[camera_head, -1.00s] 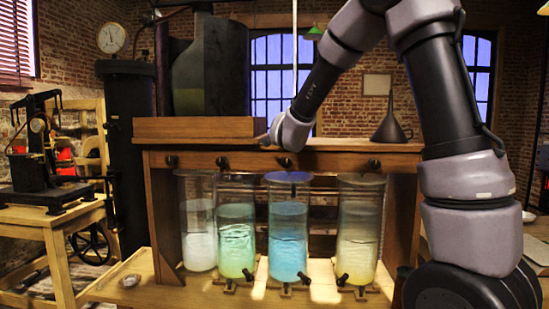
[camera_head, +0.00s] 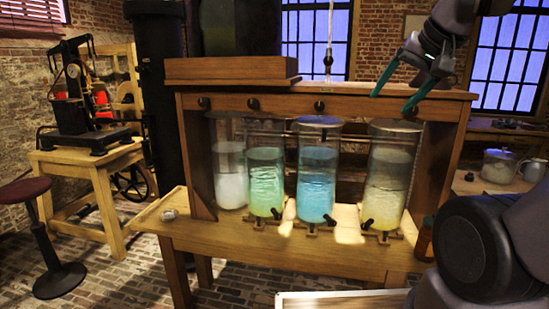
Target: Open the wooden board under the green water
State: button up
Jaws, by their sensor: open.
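The jar of green water (camera_head: 265,185) stands second from the left in a row of glass jars on the wooden bench. A dark spigot (camera_head: 277,213) sits at its base, with a small wooden piece (camera_head: 259,222) below it. I cannot tell whether that piece is the board. My gripper (camera_head: 395,92) is at the upper right, above and right of the jars, with its teal fingers spread and nothing between them. It is well apart from the green jar.
A clear jar (camera_head: 230,188) is left of the green one; a blue jar (camera_head: 317,188) and a yellowish jar (camera_head: 385,190) are to its right. A wooden beam (camera_head: 350,106) with knobs runs above them. The bench front (camera_head: 250,245) is mostly clear. A red stool (camera_head: 25,188) stands at left.

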aim_at(260, 224)
jog(key=i+l+u, duration=0.2)
jog(key=u, duration=0.2)
jog(key=i+l+u, duration=0.15)
jog(key=l+u, duration=0.25)
